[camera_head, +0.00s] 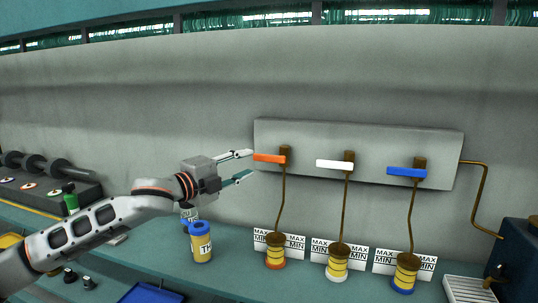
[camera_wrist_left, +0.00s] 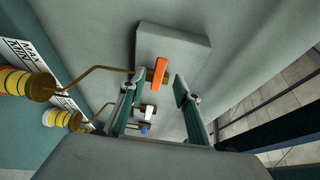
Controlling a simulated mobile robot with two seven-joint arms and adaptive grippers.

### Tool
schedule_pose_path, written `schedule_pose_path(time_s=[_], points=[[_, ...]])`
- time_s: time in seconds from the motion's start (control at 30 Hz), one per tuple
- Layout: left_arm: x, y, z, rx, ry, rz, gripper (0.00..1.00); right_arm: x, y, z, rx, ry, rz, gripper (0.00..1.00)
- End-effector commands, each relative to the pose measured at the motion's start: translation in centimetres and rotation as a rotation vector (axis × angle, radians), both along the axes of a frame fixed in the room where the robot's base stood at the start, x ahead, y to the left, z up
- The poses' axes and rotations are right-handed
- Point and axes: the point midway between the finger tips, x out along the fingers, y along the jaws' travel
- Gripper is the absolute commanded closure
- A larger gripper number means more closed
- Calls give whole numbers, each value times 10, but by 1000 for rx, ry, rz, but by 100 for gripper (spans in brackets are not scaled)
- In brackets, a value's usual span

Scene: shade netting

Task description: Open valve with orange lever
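The orange lever (camera_head: 269,158) sits on a brass valve at the left end of a grey wall panel (camera_head: 385,140). It points left, level, in the head view. My left gripper (camera_head: 248,164) is open, its fingertips just left of the orange lever. In the left wrist view the orange lever (camera_wrist_left: 157,73) shows beyond and between the two open fingers (camera_wrist_left: 157,84), with no clear contact. A white lever (camera_head: 335,164) and a blue lever (camera_head: 406,172) sit further right on the same panel. My right gripper is not in view.
Pipes run from the valves down to yellow containers (camera_head: 275,252) with MAX/MIN cards on the bench. A yellow can with a blue top (camera_head: 201,243) stands below my left gripper. A dark blue box (camera_head: 519,256) is at the right.

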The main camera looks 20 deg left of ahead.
Motion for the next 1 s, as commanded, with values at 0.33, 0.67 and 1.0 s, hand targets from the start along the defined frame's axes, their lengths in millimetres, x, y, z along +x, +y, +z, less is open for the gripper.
schedule_pose_path(time_s=[0.33,0.67,1.0], points=[[44,-22,2,-4,-1,-2,68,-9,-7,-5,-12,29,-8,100],[67,-32,0,-3,-1,-2,68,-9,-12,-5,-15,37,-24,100],[68,-32,0,-3,-1,-2,97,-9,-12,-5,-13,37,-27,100]])
